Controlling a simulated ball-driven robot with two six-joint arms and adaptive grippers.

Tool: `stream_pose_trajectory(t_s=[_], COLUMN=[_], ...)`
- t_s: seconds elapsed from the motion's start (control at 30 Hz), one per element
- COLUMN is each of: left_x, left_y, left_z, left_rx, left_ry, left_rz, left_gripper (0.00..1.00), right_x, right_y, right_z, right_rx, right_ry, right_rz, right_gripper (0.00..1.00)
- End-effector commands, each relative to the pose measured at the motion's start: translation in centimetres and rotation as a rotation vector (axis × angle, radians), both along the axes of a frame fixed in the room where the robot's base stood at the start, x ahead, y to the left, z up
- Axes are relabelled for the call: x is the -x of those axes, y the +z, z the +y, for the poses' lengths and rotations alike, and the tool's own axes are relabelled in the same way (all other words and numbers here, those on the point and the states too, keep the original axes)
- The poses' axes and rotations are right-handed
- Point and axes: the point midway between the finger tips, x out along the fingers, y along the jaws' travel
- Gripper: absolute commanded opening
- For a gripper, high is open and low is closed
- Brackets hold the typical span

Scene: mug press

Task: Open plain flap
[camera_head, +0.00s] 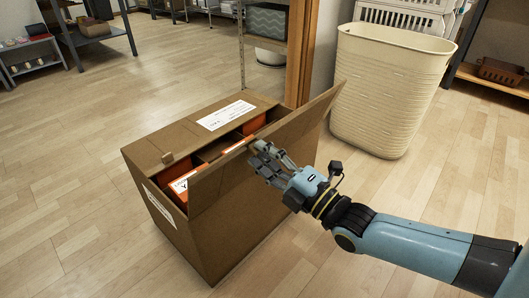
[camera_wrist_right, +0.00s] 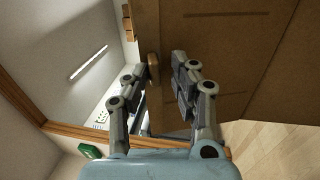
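A brown cardboard box (camera_head: 215,245) stands on the floor. Its plain flap (camera_head: 265,142) is raised and tilted on the near side, leaving a gap into the box. The flap fills much of the right wrist view (camera_wrist_right: 215,50). The other flap (camera_head: 195,130) bears a white label and lies flat. My right gripper (camera_head: 266,158) is at the outer face of the plain flap. In the wrist view its fingers (camera_wrist_right: 155,92) are apart, with a small brown tab (camera_wrist_right: 153,70) on the flap's edge between them. I cannot tell whether they touch. My left gripper is not in view.
Orange items (camera_head: 178,188) show inside the box. A tall cream basket (camera_head: 385,90) stands behind it on the right. A wooden post (camera_head: 301,50) and a shelf (camera_head: 265,25) are behind. The floor left of the box is clear.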

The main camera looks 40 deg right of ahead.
Motion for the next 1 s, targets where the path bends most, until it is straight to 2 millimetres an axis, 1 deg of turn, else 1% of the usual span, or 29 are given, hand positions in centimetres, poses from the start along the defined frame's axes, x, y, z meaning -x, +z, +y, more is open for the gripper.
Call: stream_pose_trajectory(t_s=[0.03, 0.07, 0.1, 0.27, 0.33, 0.43, 0.57, 0.8, 0.9, 1.0], left_x=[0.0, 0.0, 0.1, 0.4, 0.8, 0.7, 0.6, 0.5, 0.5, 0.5], left_y=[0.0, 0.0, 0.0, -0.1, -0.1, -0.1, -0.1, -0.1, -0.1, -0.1], left_z=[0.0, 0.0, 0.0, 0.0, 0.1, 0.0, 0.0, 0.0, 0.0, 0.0], left_rx=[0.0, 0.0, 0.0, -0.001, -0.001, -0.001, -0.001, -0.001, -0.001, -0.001], left_ry=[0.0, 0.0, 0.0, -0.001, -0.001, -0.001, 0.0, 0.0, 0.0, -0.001], left_rz=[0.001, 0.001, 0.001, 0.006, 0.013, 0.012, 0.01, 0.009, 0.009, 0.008], left_gripper=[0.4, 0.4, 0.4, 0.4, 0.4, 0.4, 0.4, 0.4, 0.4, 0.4], right_x=[0.0, 0.0, 0.0, -0.1, 0.0, 0.6, 2.7, 8.0, 9.7, 10.9], right_y=[-0.1, 0.0, 0.0, 0.2, 0.2, 0.1, -0.4, -1.4, -1.7, -2.0], right_z=[0.0, 0.0, 0.0, 0.0, 0.0, 0.0, -0.2, -0.6, -0.7, -0.9], right_rx=[0.0, 0.0, 0.0, 0.0, 0.0, 0.0, -0.001, 0.0, 0.0, 0.0], right_ry=[-0.001, 0.0, 0.0, 0.001, 0.001, 0.001, 0.001, 0.001, 0.0, 0.0], right_rz=[0.002, 0.001, -0.001, -0.005, -0.006, -0.005, -0.002, -0.001, -0.001, -0.001], right_gripper=[0.29, 0.33, 0.35, 0.35, 0.35, 0.35, 0.35, 0.35, 0.35, 0.35])
